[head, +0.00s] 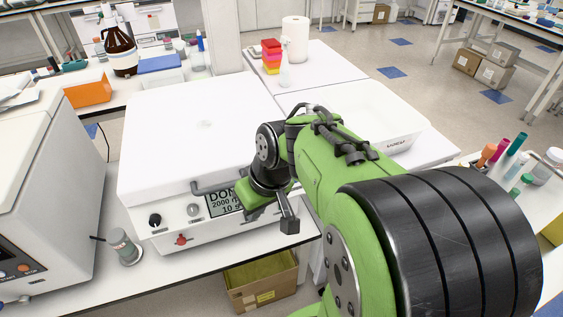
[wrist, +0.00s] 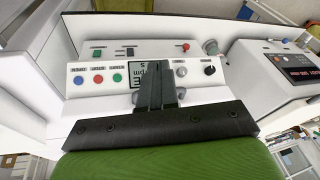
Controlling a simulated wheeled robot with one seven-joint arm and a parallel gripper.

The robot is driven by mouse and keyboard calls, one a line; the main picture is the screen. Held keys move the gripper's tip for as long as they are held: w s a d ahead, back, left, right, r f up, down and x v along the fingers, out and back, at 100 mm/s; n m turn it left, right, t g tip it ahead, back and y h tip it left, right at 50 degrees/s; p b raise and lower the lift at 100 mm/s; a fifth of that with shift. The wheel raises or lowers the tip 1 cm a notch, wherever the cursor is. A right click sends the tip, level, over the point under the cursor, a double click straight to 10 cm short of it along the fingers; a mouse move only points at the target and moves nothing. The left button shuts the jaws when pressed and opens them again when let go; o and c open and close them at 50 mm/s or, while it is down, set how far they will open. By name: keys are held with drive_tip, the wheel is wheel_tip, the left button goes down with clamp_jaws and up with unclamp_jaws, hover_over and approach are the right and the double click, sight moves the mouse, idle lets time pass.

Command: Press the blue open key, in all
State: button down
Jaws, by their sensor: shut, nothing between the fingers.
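A white benchtop machine (head: 190,120) with its lid down stands on the bench. Its screen (head: 222,203) reads DONE, 2000 rpm. In the wrist view, which is turned upside down, the blue key (wrist: 78,81) sits at the left end of a row, beside a red key (wrist: 97,79) and a green key (wrist: 117,78). My gripper (wrist: 154,72) is shut and empty. Its fingers overlap the screen (wrist: 135,72) in that view, to the right of the keys; I cannot tell the gap. In the head view my gripper (head: 289,224) is by the front panel, and my arm hides the keys.
Another white machine (head: 45,170) is at the left. A cardboard box (head: 262,285) lies below the bench.

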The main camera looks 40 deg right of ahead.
drive_tip(key=w+d+f+m+t+y, duration=0.1)
drive_tip(key=d+f+m+t+y, duration=0.1)
drive_tip(key=d+f, duration=0.5)
drive_tip(key=w+d+f+m+t+y+b, duration=0.1)
drive_tip(key=d+f+t, duration=0.4)
drive_tip(key=d, duration=0.9)
wheel_tip(320, 180, down, 3)
drive_tip(key=w+m+y, duration=0.1)
drive_tip(key=y, duration=0.1)
drive_tip(key=shift+w+d+y, duration=0.2)
drive_tip(key=shift+w+y, duration=0.05)
drive_tip(key=shift+y, duration=0.15)
drive_tip(key=w+d+f+b, duration=0.2)
drive_tip(key=w+f, duration=0.1)
drive_tip(key=w, duration=0.4)
drive_tip(key=shift+w+f+b, duration=0.3)
drive_tip(key=shift+w+f, duration=0.05)
drive_tip(key=shift+d, duration=0.1)
drive_tip(key=shift+w+d+f, duration=0.1)
drive_tip(key=shift+w+f, duration=0.05)
drive_tip(key=shift+w, duration=0.25)
